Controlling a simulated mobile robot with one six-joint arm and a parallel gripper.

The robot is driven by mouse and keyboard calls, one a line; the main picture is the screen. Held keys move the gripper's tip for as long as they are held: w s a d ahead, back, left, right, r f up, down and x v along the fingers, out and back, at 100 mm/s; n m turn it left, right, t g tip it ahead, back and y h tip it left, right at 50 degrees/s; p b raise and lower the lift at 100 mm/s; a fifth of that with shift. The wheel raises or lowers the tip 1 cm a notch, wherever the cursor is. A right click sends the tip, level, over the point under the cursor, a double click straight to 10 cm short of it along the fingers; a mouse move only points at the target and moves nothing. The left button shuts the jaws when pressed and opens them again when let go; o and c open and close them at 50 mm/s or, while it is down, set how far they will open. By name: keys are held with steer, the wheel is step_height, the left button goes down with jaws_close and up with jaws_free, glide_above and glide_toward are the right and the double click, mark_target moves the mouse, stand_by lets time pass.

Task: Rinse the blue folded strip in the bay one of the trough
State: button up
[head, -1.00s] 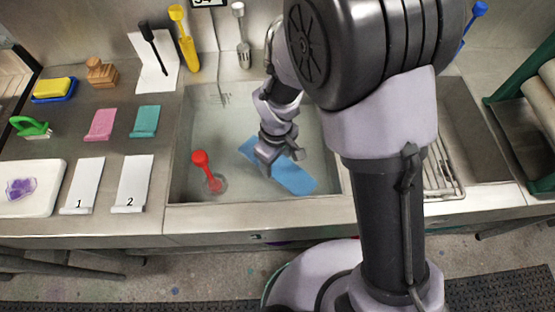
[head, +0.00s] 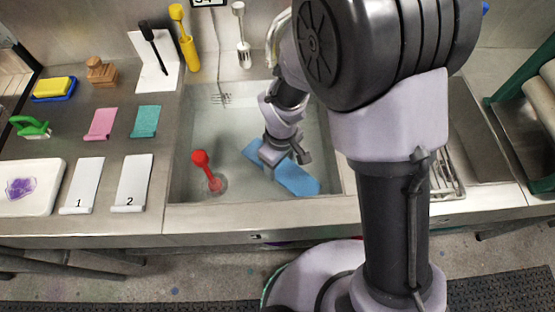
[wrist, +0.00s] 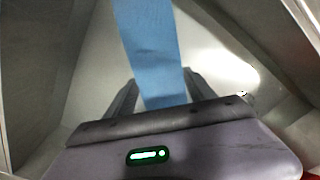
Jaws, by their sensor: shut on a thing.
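The blue folded strip (head: 297,180) is in the left bay of the steel trough (head: 175,160), lying slantwise from upper left to lower right. My gripper (head: 287,160) is down in that bay, shut on the strip near its middle. In the wrist view, the strip (wrist: 148,45) runs up and away from between the two fingers (wrist: 155,95). I cannot tell from these frames how deep the strip sits in the water. My arm hides part of the bay's right side.
Pink (head: 101,124) and teal (head: 145,121) strips, numbered white cards (head: 132,180), a yellow sponge (head: 53,87) and a green-handled brush (head: 31,126) lie on the counter. A yellow tool (head: 185,40) stands behind.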

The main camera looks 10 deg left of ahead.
steer(key=shift+w+a, duration=0.4)
steer(key=shift+a, duration=0.3)
steer(key=shift+s+d, duration=0.45)
steer(key=shift+d, duration=0.3)
steer(key=shift+w+a, duration=0.45)
steer(key=shift+a, duration=0.25)
steer(key=shift+r, duration=0.15)
step_height(320, 180, up, 10)
steer(key=p, duration=0.8)
steer(key=shift+r+p, duration=0.2)
steer(key=shift+p, duration=0.15)
steer(key=shift+r, duration=0.1)
stand_by(1.2)
step_height(320, 180, up, 5)
steer(key=p, duration=0.4)
